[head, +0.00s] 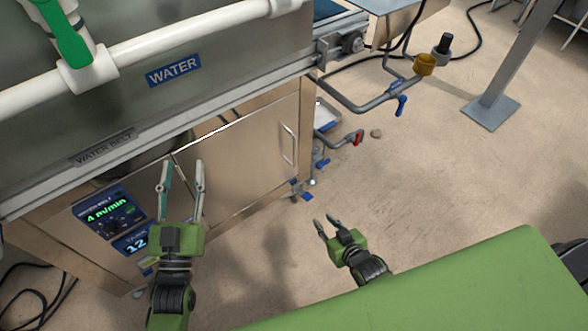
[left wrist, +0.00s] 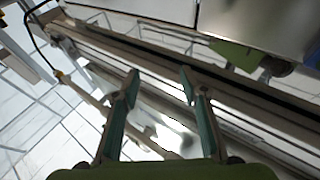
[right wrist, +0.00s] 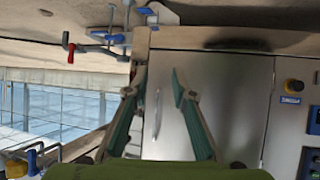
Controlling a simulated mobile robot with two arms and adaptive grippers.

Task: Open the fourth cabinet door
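A closed metal cabinet door (head: 240,160) fills the front below the water belt, with a vertical bar handle (head: 289,144) near its right edge. Which numbered door this is cannot be told. My left gripper (head: 182,170) is open and empty, in front of the door's left edge beside the control panel. My right gripper (head: 324,221) is open and empty, apart from the handle, lower and to its right in the head view.
A control panel (head: 104,215) with displays is left of the door. Pipes with a blue valve (head: 401,105) and a red valve (head: 358,138) stick out right of the cabinet. A grey post (head: 510,70) stands at the right. The floor before the door looks clear.

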